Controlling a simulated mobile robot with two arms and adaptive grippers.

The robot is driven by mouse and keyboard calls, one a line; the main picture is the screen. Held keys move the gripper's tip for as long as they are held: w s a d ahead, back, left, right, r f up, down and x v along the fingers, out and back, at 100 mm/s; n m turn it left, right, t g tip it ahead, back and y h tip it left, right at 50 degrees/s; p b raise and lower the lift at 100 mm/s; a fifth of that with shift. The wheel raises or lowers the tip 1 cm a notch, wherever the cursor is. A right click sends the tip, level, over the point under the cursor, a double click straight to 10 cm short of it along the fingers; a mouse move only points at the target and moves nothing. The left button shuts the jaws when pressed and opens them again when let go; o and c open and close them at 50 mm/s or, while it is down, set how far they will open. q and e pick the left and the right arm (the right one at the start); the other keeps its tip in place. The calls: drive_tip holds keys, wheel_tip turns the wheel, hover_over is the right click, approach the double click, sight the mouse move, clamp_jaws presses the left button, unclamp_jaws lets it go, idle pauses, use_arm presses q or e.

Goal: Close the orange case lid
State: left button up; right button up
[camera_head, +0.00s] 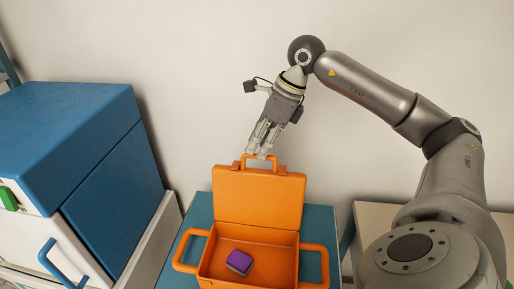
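The orange case (250,246) sits on a blue-topped table with its lid (258,198) standing upright at the back, open. A handle (258,159) is on the top edge of the lid, and a side handle sticks out on each side of the case. A small purple block (239,261) lies inside. My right gripper (258,155) points down at the lid's top handle, with its fingertips at or just behind it. I cannot tell whether the fingers touch or enclose the handle. My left gripper is not in view.
A blue and white cabinet (95,150) with a blue handle and a green part stands at the left. The blue tabletop (318,222) shows around the case. A beige surface (374,222) lies at the right behind my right arm. A plain wall is behind.

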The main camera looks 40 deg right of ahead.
drive_tip(key=shift+x, duration=1.1)
clamp_jaws()
